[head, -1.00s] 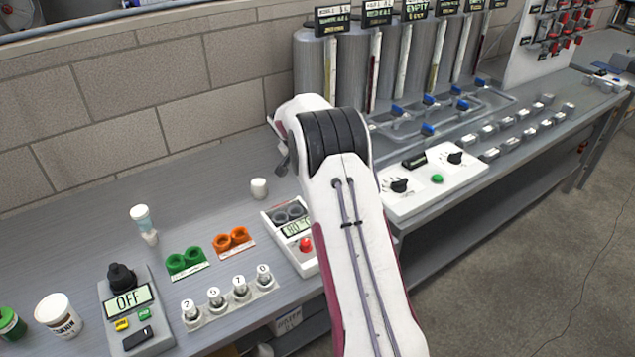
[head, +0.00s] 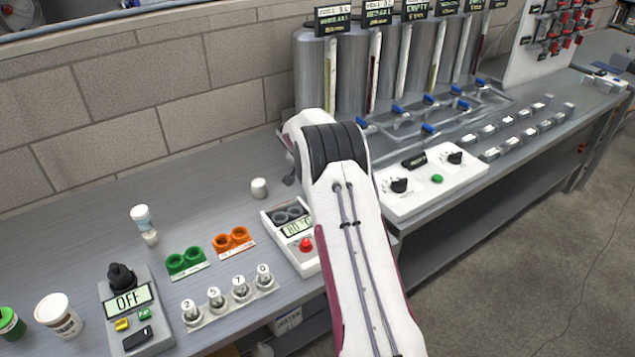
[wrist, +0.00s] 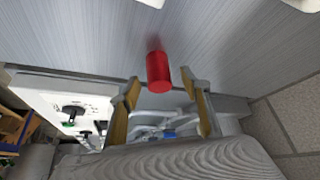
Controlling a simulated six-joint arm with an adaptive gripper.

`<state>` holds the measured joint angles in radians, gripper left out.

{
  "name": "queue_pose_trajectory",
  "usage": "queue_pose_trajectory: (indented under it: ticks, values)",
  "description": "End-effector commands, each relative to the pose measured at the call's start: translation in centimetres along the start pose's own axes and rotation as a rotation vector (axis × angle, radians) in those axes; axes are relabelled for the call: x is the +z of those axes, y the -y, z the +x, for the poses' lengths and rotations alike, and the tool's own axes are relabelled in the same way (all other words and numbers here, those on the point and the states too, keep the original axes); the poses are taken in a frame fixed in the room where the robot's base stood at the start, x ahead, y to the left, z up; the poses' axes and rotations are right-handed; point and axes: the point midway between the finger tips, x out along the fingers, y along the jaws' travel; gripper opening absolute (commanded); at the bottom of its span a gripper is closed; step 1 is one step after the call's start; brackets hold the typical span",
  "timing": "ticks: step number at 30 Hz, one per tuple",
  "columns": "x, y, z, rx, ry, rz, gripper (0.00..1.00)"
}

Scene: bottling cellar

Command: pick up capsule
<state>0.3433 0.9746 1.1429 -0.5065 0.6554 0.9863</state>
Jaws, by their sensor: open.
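The capsule (wrist: 158,72) is a small red cylinder standing on the grey bench top in the wrist view. My gripper (wrist: 160,84) is open, with one finger on each side of the capsule's near end. I see a gap between the capsule and each finger; I cannot tell how deep it lies between them.
A white panel with black knobs (head: 437,180) stands right of my arm, and a white device with a display (head: 291,232) stands left. A small white cup (head: 259,188) is nearby. Tall grey tanks (head: 348,75) line the back.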

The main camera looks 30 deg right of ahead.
Motion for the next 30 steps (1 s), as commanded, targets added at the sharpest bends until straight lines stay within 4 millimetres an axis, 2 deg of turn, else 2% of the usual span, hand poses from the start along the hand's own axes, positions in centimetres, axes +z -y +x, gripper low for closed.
queue_pose_trajectory:
  ticks: [11, 12, 16, 30]
  values:
    - [0.00, 0.00, -0.04, 0.000, 0.000, 0.000, 0.47]
    - [0.01, 0.00, -0.04, 0.000, 0.000, 0.000, 0.40]
    - [0.01, 0.00, -0.04, 0.000, 0.000, 0.000, 0.21]
    - [-0.16, 0.01, -0.29, 0.000, -0.001, 0.000, 0.21]
